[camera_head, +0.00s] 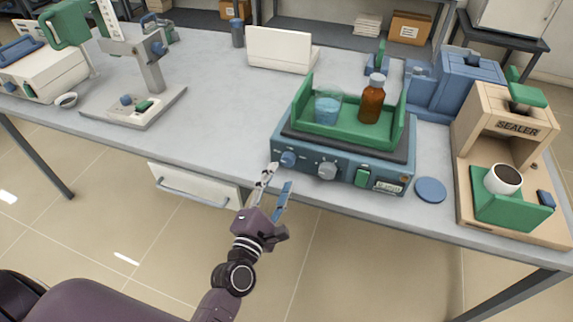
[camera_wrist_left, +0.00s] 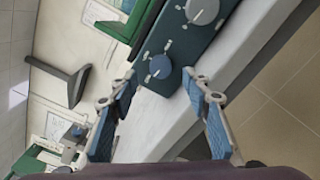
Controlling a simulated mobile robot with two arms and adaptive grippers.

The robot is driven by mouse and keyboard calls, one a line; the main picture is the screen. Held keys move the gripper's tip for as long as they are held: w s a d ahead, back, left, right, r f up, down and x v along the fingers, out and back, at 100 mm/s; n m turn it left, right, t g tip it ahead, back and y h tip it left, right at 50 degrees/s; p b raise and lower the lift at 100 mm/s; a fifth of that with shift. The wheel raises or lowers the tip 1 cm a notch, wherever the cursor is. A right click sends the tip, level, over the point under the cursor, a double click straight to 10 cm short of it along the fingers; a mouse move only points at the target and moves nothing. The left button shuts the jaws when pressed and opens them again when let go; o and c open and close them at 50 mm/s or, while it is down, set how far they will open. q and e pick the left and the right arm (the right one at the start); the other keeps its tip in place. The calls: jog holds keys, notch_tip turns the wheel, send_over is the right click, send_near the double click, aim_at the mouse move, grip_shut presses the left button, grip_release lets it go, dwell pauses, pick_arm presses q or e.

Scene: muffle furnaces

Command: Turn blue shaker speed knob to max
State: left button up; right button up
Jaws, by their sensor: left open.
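The blue shaker (camera_head: 340,160) stands at the table's front edge. Its front panel carries a blue knob (camera_head: 288,159) on the left, a grey knob (camera_head: 327,170) in the middle and a green switch (camera_head: 362,178) on the right. My left gripper (camera_head: 277,180) is open and empty, just in front of and below the blue knob, and apart from it. In the left wrist view the blue knob (camera_wrist_left: 160,67) shows beyond and between the open fingers (camera_wrist_left: 163,95), with the grey knob (camera_wrist_left: 202,11) above it. My right gripper is not in view.
A green tray (camera_head: 345,138) on the shaker holds a beaker of blue liquid (camera_head: 327,107) and a brown bottle (camera_head: 372,100). A blue disc (camera_head: 430,190) and a sealer (camera_head: 505,150) stand to the right.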

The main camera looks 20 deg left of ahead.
aim_at(287, 163)
pick_arm(q)
jog(key=shift+w+d, duration=0.1)
jog(key=shift+w, duration=3)
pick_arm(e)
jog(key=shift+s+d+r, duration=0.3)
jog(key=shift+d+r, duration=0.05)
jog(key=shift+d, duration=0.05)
pick_arm(q)
jog(key=shift+c, duration=0.4)
jog(key=c, duration=1.1)
jog(key=shift+o, duration=0.2)
jog(key=shift+p, duration=0.3)
